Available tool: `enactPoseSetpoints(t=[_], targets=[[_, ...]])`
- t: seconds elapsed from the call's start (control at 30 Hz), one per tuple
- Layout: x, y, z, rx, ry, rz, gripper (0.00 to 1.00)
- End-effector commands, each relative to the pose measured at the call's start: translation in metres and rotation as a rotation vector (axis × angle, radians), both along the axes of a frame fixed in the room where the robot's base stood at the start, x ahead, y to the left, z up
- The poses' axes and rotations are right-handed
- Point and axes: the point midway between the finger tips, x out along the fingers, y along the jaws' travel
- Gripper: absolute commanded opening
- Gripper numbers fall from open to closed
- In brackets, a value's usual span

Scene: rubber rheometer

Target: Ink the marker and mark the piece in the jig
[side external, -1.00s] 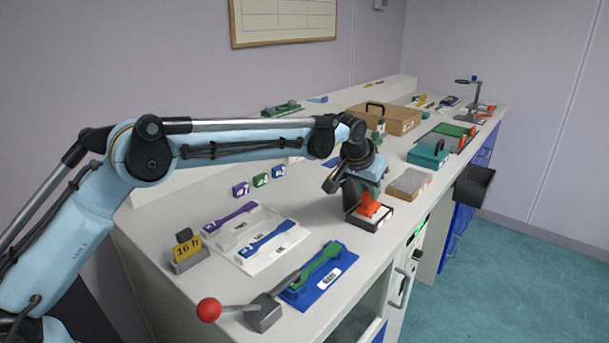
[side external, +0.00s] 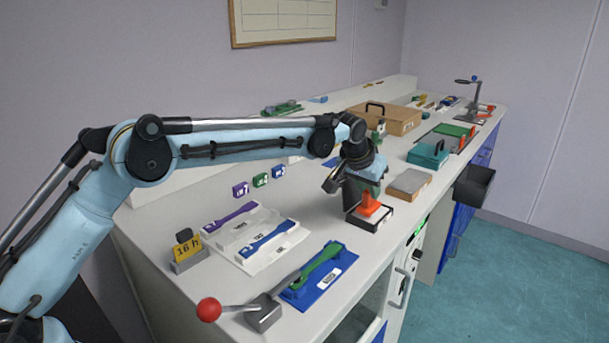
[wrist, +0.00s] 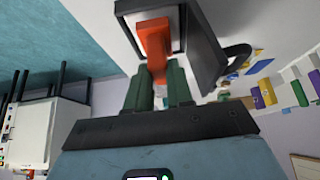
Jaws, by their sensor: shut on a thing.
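My gripper (side external: 362,192) is shut on an orange marker (side external: 369,206), its dark green fingers pointing down. The marker is over a small black-rimmed tray (side external: 384,224) with a pale inside; I cannot tell whether its foot touches the tray's surface. The wrist view shows the marker (wrist: 154,42) between the green fingers (wrist: 158,88), against the pale inside of the dark-framed tray (wrist: 205,48). The blue jig (side external: 331,281) lies nearer the camera, with a green dumbbell-shaped piece (side external: 320,263) in it. The piece lies clear of my gripper.
A lever with a red ball (side external: 209,310) stands by the jig. White trays with purple (side external: 232,216) and blue (side external: 266,238) pieces and a "16 h" sign (side external: 188,251) are to the left. A grey-topped box (side external: 409,183) and teal case (side external: 428,154) stand beyond the tray.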

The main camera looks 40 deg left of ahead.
Motion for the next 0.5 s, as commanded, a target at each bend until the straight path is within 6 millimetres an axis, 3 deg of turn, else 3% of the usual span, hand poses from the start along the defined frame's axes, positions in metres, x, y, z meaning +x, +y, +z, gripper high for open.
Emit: enactPoseSetpoints(t=[0.5], targets=[[0.0,0.0,0.039,0.0,-0.002,0.0,0.02]])
